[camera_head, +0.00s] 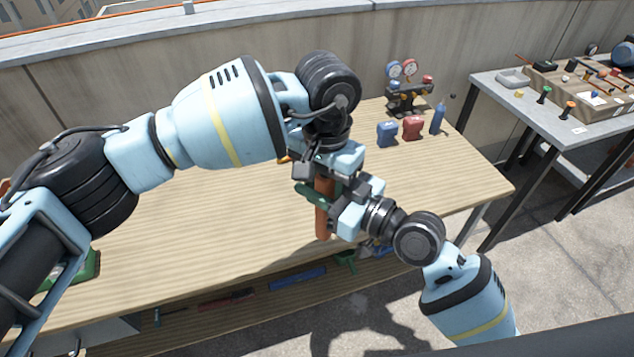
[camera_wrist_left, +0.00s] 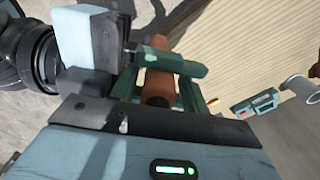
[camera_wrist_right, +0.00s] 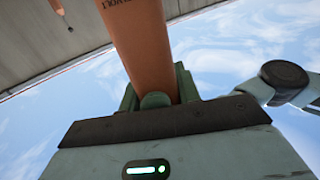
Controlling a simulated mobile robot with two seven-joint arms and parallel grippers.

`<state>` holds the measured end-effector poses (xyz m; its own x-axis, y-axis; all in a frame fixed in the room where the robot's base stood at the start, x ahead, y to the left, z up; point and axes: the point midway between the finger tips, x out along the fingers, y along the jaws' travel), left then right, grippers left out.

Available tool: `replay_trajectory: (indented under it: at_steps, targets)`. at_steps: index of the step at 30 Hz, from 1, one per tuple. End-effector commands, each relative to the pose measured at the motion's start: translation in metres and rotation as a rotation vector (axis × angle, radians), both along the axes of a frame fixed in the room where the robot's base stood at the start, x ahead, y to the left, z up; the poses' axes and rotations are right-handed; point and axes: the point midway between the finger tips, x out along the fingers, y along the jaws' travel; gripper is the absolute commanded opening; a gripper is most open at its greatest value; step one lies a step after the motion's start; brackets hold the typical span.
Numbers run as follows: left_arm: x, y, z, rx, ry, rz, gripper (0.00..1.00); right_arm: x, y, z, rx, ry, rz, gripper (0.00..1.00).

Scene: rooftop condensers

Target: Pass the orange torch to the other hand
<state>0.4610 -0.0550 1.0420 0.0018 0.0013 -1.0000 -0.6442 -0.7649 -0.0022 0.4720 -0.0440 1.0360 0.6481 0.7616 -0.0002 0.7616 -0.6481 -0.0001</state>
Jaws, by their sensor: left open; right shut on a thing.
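The orange torch (camera_head: 323,224) stands roughly upright above the wooden table, held in the air. My right gripper (camera_head: 318,194) is shut on it; the torch also shows in the right wrist view (camera_wrist_right: 142,42), rising from the green fingers. My left gripper (camera_head: 324,172) is open close above the right one. In the left wrist view, the torch (camera_wrist_left: 158,88) lies between the left gripper's parted green fingers, with a right-gripper finger crossing just beyond. Whether the left fingers touch the torch I cannot tell. The grippers hide part of the torch in the head view.
On the wooden table (camera_head: 220,215) stand a gauge manifold (camera_head: 408,95), a blue container (camera_head: 387,134), a red container (camera_head: 412,128) and a blue bottle (camera_head: 437,119). A grey side bench (camera_head: 500,90) with several tools stands at the right. The table's left part is mostly clear.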

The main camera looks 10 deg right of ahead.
Motion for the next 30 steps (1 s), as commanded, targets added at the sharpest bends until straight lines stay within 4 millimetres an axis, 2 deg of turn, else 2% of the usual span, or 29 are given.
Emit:
replay_trajectory:
  at_steps: [5,19,24,30]
  targets:
    - [-0.003,-0.004,0.014,-0.007,-0.001,-0.009,0.53,0.000,0.001,0.001,0.001,-0.001,0.001,0.03]
    - [-0.001,-0.002,0.100,-0.003,-0.002,-0.003,0.53,0.000,0.001,0.000,0.000,0.000,0.001,0.03]
    - [0.000,-0.001,0.116,-0.001,-0.001,-0.001,0.53,0.000,0.001,0.001,0.001,-0.001,0.001,0.03]
    - [0.000,0.000,0.120,-0.001,0.001,-0.001,0.53,0.000,0.000,0.001,0.002,-0.001,0.001,0.03]
